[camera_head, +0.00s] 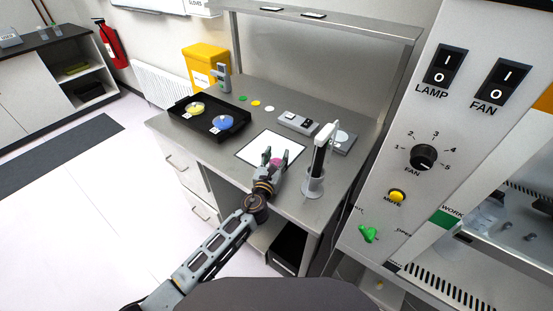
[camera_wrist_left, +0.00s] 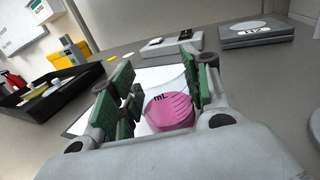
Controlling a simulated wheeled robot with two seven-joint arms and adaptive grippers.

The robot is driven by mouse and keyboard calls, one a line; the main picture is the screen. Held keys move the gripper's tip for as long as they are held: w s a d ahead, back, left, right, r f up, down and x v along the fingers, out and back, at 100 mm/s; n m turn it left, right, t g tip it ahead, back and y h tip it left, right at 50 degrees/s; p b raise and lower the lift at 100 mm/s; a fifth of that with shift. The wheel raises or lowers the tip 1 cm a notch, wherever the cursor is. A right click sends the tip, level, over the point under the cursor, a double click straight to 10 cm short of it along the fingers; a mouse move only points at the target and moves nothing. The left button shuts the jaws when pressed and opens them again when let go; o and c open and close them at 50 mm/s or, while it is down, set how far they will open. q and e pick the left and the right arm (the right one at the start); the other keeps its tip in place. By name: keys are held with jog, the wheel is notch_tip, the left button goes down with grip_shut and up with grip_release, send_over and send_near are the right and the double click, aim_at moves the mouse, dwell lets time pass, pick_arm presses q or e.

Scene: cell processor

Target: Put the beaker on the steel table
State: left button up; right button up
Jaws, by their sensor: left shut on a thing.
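The beaker (camera_wrist_left: 170,112) is clear glass with "mL" print and pink contents. In the head view the pink (camera_head: 275,163) shows between the fingers of my left gripper (camera_head: 279,160). My left gripper, also in the left wrist view (camera_wrist_left: 155,100), is shut on the beaker, its green finger pads on either side. The beaker is over or on the white sheet (camera_head: 262,144) on the steel table (camera_head: 222,152). I cannot tell if its base touches. My right gripper is not in view.
A black tray (camera_head: 181,118) with a yellow dish and a blue dish is at the left of the table. Grey devices (camera_head: 297,122) stand behind the sheet. A clear upright vessel (camera_head: 313,184) stands to the right. A large control panel (camera_head: 440,120) is at far right.

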pick_arm(q)
jog(key=shift+f, duration=0.1)
dwell(0.3)
jog(key=o, duration=1.4)
jog(key=shift+r, duration=0.2)
jog(key=shift+b+v, duration=0.3)
jog(key=shift+v, duration=5.75)
